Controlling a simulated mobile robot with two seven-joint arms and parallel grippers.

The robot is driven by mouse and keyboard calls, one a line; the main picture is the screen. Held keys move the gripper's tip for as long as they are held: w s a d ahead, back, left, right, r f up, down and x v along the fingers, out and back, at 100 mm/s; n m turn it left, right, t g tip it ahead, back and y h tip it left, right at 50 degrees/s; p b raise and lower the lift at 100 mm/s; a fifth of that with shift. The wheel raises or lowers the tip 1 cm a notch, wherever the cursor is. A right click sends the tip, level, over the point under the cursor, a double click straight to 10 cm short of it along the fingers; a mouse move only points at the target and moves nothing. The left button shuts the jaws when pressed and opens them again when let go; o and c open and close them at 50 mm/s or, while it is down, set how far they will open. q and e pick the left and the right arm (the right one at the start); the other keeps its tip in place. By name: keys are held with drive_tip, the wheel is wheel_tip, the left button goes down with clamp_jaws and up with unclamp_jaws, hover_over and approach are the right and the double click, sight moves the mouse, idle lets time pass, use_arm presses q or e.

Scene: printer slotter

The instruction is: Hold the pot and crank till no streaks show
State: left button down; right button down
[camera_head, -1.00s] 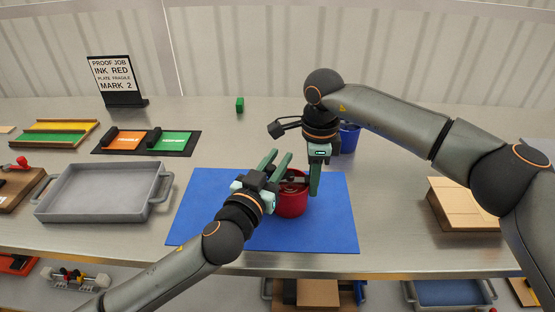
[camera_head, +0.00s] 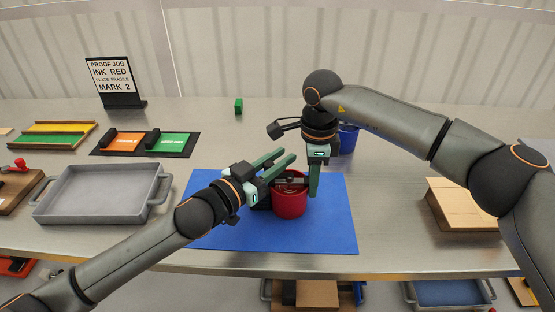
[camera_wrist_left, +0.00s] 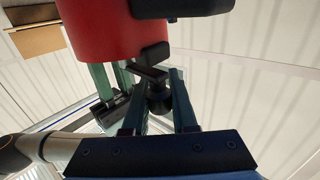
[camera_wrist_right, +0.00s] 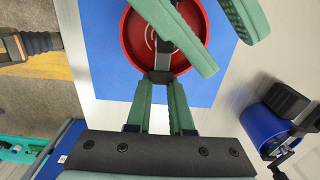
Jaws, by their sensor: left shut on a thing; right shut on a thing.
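The red pot (camera_head: 290,203) stands upright on the blue mat (camera_head: 335,225); a dark bar (camera_wrist_right: 165,45) crosses its inside in the right wrist view. My left gripper (camera_head: 282,160) reaches over the pot from the left, fingers a small way apart.
A blue pot with a crank (camera_wrist_right: 262,125) stands behind my right gripper. A grey tray (camera_head: 98,195) and orange and green pads lie left. A sign (camera_head: 112,75) reads ink red, mark 2. Boxes (camera_head: 455,203) stand right. The mat's front is clear.

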use_arm(q)
drive_tip(key=m+g+h, duration=0.1)
drive_tip(key=g, duration=0.1)
drive_tip(key=m+g+h, duration=0.2)
drive_tip(key=w+d+m+g+h, duration=0.1)
drive_tip(key=m+g, duration=0.1)
drive_tip(key=shift+d+r+g+h, duration=0.1)
drive_tip(key=shift+g+h, duration=0.2)
drive_tip(key=shift+h, duration=0.1)
drive_tip(key=m+g, duration=0.2)
drive_tip(key=g, duration=0.1)
drive_tip(key=d+m+g+h, duration=0.1)
drive_tip(key=m+g, duration=0.1)
drive_tip(key=g, duration=0.1)
drive_tip(key=shift+d+m+g, duration=0.15)
drive_tip(key=shift+m+g, duration=0.35)
drive_tip(key=shift+g, duration=0.2)
drive_tip(key=shift+s+g, duration=0.15)
drive_tip(key=shift+g, duration=0.15)
drive_tip(key=c, duration=0.7)
unclamp_jaws()
drive_tip(key=shift+c, duration=0.2)
drive_tip(key=shift+o, duration=0.3)
drive_tip(key=shift+a, duration=0.6)
drive_tip(key=a, duration=1.1)
drive_tip(key=shift+w, duration=0.35)
